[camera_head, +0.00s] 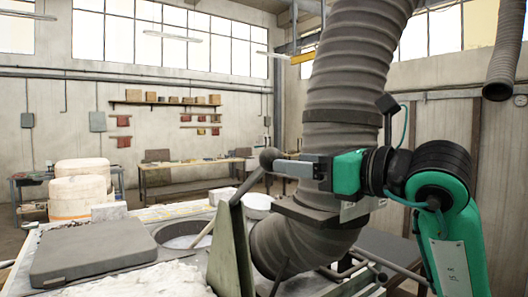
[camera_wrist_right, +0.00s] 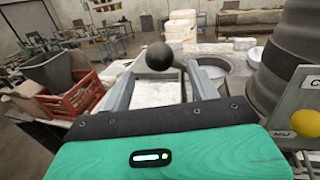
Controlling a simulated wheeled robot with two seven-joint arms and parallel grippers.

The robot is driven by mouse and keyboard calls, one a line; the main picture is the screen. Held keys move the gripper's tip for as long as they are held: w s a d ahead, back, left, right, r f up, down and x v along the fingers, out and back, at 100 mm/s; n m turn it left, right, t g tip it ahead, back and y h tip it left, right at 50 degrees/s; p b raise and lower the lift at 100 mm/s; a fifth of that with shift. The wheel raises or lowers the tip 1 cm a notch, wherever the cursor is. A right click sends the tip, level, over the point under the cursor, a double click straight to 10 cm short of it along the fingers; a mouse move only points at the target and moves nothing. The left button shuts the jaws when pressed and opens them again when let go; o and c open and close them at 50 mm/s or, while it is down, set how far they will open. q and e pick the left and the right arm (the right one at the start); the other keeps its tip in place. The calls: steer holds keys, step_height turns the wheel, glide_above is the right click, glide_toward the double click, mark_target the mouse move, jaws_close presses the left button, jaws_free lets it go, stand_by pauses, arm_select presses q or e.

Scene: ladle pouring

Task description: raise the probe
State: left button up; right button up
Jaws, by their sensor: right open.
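A dark ball knob (camera_head: 268,158) tops a lever rod that slopes down left to a green upright stand (camera_head: 230,245) beside the furnace. The knob also shows in the right wrist view (camera_wrist_right: 159,56), between the two fingers near their tips. My right gripper (camera_head: 282,166) is open around the knob; whether a finger touches it I cannot tell. A thin pale rod (camera_head: 203,233) leans in the round furnace opening (camera_head: 180,238); I cannot tell whether it is the probe. My left gripper is out of view.
A thick ribbed duct (camera_head: 345,85) stands close behind my right gripper. A grey square lid (camera_head: 95,248) lies on the furnace top at left. In the right wrist view, a red crate (camera_wrist_right: 75,97) stands at left and a yellow button (camera_wrist_right: 305,123) is at right.

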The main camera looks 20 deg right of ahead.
mark_target(264, 159)
steer(key=p+x, duration=0.2)
steer(key=x, duration=0.5)
steer(key=shift+w+a+r, duration=0.1)
steer(key=shift+w+a, duration=0.1)
steer(key=shift+w+a+p, duration=0.25)
steer(key=shift+w+p, duration=0.1)
steer(key=shift+w, duration=0.05)
